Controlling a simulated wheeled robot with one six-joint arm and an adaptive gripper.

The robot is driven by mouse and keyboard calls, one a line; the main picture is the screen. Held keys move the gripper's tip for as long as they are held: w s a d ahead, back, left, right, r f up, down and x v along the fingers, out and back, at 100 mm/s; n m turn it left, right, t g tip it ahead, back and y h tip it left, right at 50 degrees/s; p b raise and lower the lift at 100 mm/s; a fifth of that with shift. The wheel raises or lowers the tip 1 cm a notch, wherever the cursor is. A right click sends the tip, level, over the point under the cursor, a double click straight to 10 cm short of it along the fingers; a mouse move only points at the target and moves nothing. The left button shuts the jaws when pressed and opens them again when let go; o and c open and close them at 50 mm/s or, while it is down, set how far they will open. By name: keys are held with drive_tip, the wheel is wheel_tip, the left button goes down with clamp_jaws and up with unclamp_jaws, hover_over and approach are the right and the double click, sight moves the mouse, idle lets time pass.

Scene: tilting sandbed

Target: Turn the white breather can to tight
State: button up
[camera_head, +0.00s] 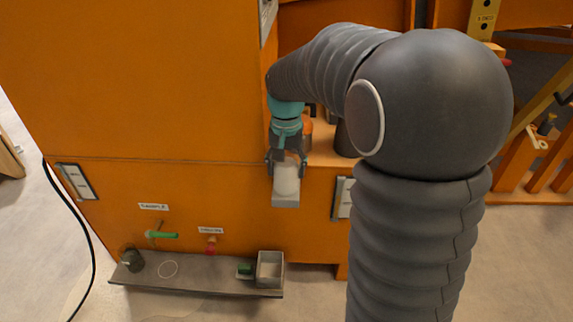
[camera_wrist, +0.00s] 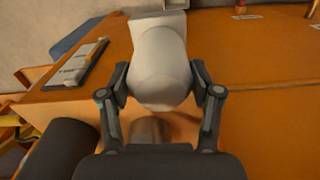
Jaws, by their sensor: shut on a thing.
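The white breather can (camera_wrist: 160,65) is a rounded white body between my gripper's two fingers in the wrist view. My gripper (camera_wrist: 161,85) is shut on it, one finger on each side. In the head view the can (camera_head: 286,180) shows below my gripper (camera_head: 287,160), in front of the orange cabinet face. A pale grey square piece (camera_head: 286,201) is at its lower end. Any tightness mark on the can is not readable. The side of the can facing away from the wrist camera is hidden.
A grey shelf (camera_head: 200,280) runs low along the orange cabinet (camera_head: 150,100), with a small open box (camera_head: 270,268) on its right end. A green-handled valve (camera_head: 163,235) and a red one (camera_head: 211,247) sit above it.

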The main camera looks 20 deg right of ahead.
drive_tip(key=shift+f+m, duration=0.1)
drive_tip(key=shift+m, duration=0.3)
drive_tip(key=o, duration=1.1)
drive_tip(key=shift+o, duration=0.2)
wheel_tip(320, 180, up, 12)
